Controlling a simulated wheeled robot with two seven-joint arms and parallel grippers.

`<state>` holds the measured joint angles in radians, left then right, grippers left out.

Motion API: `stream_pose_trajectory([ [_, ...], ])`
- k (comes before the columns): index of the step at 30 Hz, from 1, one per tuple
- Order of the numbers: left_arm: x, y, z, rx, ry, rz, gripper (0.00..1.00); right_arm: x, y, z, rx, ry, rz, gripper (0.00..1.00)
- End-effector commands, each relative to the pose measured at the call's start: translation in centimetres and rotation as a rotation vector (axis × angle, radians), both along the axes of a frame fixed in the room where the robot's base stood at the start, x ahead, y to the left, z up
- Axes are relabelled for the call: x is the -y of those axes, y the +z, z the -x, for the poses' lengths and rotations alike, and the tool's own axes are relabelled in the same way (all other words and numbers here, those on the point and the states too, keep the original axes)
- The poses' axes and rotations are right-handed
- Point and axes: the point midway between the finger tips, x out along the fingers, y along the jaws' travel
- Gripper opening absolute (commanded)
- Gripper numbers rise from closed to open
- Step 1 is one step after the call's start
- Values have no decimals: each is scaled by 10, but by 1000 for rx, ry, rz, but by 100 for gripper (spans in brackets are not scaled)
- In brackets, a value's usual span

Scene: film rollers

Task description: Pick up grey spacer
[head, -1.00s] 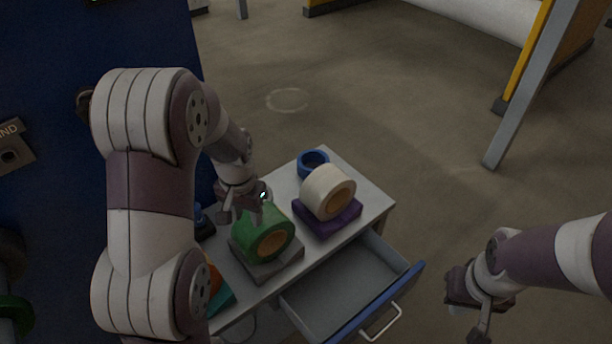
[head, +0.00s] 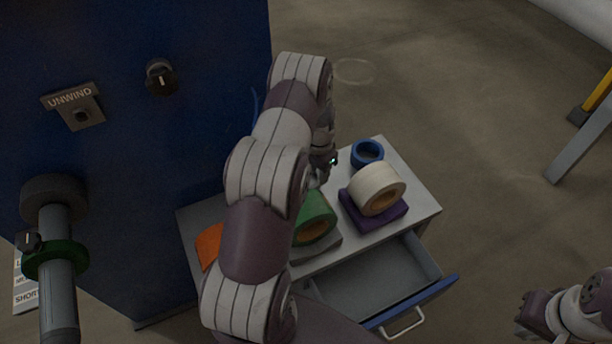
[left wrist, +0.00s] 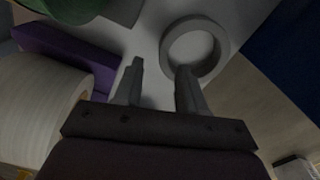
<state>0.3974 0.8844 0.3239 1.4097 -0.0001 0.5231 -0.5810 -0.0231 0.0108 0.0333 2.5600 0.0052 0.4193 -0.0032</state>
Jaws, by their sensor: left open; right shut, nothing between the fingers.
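The grey spacer, a flat grey ring (left wrist: 222,50), lies on the light grey cabinet top in the left wrist view. In the head view I cannot make it out; my left arm covers that part of the top. My left gripper (left wrist: 160,68) is open and empty. Its right finger overlaps the ring's lower left edge in the picture; I cannot tell whether they touch. In the head view the left gripper (head: 324,174) is small and partly hidden, beyond the green roll. My right gripper (head: 528,324) is shut and empty at the lower right, away from the cabinet.
A green roll (head: 318,214) sits on a grey block. A cream roll (head: 372,180) rests on a purple block (head: 358,214). A blue ring (head: 358,148) lies at the far end. The drawer (head: 385,280) stands open in front. A blue machine (head: 140,130) borders the cabinet.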

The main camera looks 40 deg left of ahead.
Motion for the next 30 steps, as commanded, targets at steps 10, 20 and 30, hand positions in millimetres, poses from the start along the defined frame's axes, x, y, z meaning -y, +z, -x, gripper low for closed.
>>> stream_pose_trajectory([
  [10, -8, -51, 3, -1, 0, 0, 40, 0, 21, 0, 0, 0, 0, 0],
  [20, -8, -53, 3, 0, 1, 0, 1, 0, 20, 0, 0, 0, 0, 0],
  [30, -8, -52, 2, 0, 0, 0, 0, 0, 20, 0, 0, 0, 0, 0],
])
